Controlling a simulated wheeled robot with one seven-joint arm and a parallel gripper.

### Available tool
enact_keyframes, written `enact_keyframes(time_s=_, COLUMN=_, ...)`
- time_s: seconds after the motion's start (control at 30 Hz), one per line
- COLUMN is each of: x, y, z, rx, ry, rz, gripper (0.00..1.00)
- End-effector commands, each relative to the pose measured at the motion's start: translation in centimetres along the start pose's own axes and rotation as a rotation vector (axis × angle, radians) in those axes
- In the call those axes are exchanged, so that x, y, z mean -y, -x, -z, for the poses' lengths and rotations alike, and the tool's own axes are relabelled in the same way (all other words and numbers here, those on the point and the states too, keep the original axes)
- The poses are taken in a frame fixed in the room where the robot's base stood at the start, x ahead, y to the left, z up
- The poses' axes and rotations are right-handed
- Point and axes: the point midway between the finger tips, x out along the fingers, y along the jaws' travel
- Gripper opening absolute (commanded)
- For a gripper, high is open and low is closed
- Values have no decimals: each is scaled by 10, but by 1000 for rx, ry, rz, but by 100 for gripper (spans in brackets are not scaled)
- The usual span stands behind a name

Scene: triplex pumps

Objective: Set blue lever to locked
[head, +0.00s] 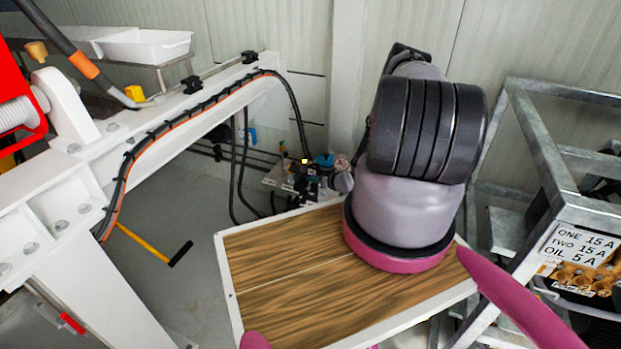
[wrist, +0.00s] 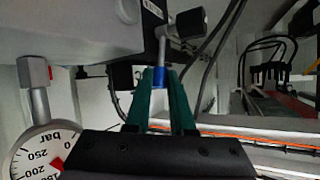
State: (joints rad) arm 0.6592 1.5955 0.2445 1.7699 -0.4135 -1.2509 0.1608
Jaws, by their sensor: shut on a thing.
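In the wrist view my gripper (wrist: 160,80) has its two dark green fingers closed on a small blue part, which I take to be the blue lever (wrist: 159,73). The part lies between the fingertips, just below a silver pin with a black block at its top. The fingers hide most of the lever, so its setting cannot be read. In the head view a blue part (head: 323,160) shows at the small valve cluster beyond the wooden top. My gripper is not clearly visible there, as my arm covers much of that area.
A pressure gauge (wrist: 42,153) hangs close on the left in the wrist view, under a grey housing (wrist: 75,35). A white beam with black and orange cables (head: 190,110) runs left of the cluster. A metal frame (head: 560,190) stands right. A wood-topped table (head: 285,270) lies in front.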

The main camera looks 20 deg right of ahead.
Motion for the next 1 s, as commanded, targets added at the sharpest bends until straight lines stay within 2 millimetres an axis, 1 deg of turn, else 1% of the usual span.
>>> enact_keyframes(time_s=0.1, x=-5, y=4, z=-6, rx=-65, ry=-36, rz=25, gripper=0)
enact_keyframes(time_s=0.4, x=-9, y=7, z=-12, rx=-168, ry=-85, rz=74, gripper=0)
enact_keyframes(time_s=0.97, x=-10, y=8, z=-15, rx=-193, ry=-99, rz=87, gripper=0)
enact_keyframes(time_s=1.0, x=-10, y=8, z=-15, rx=-193, ry=-99, rz=87, gripper=26)
